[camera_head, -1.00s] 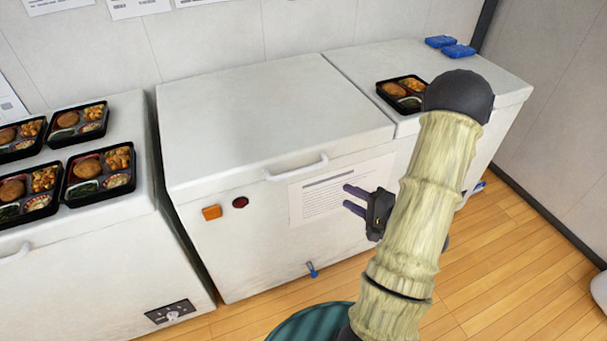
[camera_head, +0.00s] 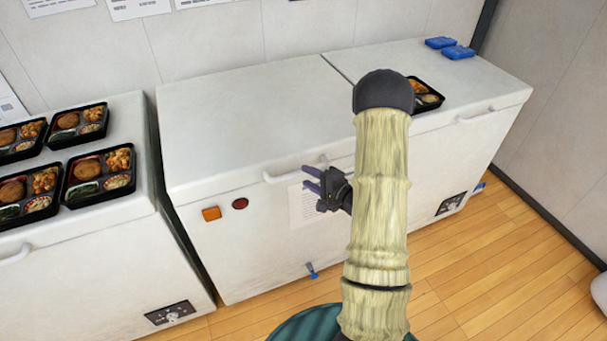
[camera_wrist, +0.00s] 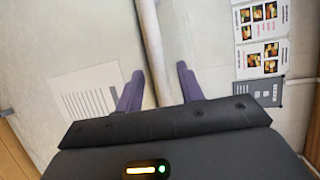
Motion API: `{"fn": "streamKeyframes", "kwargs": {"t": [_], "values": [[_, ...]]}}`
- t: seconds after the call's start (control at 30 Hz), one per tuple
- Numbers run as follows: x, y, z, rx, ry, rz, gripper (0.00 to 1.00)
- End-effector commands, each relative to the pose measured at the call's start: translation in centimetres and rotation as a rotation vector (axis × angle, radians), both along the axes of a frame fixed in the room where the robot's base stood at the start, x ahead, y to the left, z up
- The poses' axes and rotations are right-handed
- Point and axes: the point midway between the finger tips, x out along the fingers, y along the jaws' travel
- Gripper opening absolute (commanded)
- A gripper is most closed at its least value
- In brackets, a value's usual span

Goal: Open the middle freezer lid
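The middle freezer is a white chest with a shut flat lid (camera_head: 255,115). Its white bar handle (camera_head: 283,177) is on the lid's front edge; my gripper and arm hide part of its right end. My gripper (camera_head: 308,178) is at the handle's right part, its purple fingers pointing left. In the wrist view, the open gripper (camera_wrist: 160,85) has its two fingers apart, with the pale handle bar (camera_wrist: 151,45) running between them. A gap shows beside the bar, and I see no firm grip on it.
Bento trays (camera_head: 99,174) lie on the left freezer (camera_head: 130,225). The right freezer (camera_head: 480,85) carries another bento tray (camera_head: 428,98), partly behind my arm, and blue packs (camera_head: 458,52). The middle lid's top is bare.

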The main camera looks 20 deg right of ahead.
Motion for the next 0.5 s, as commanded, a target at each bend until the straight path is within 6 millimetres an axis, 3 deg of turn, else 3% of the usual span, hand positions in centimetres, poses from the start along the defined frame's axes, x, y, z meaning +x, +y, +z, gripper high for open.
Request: {"fn": "streamKeyframes", "kwargs": {"t": [0.2, 0.5], "values": [[2.4, 1.0, -0.5, -0.001, 0.001, 0.002, 0.38], [2.7, 1.2, -0.5, 0.001, 0.0, 0.0, 0.38]]}}
